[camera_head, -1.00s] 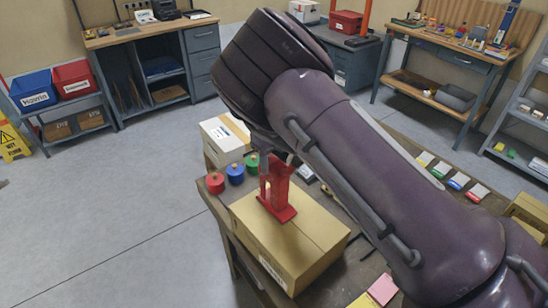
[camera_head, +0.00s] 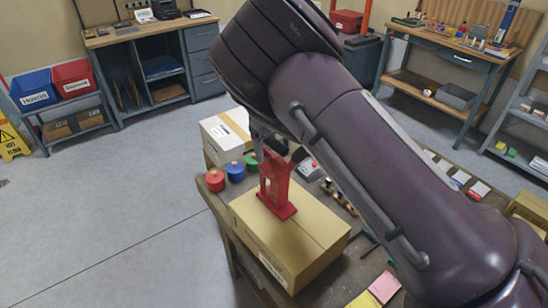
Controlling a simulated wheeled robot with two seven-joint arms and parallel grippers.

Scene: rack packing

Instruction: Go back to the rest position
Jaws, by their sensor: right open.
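My right arm comes in from the lower right across the table, and its gripper (camera_head: 268,146) hangs just above and behind a red rack-like stand (camera_head: 277,186). The gripper is open and looks empty; its fingers are partly hidden by the stand and the wrist. The red stand is upright on a closed cardboard box (camera_head: 300,236) at the table's near corner. Whether a finger touches the stand I cannot tell. My left gripper is not in view.
Red (camera_head: 215,180), blue (camera_head: 235,171) and green (camera_head: 251,161) round pieces stand at the table's left edge. A white-sided box (camera_head: 226,135) is behind them. Small items (camera_head: 340,196) lie right of the stand. Open floor lies left.

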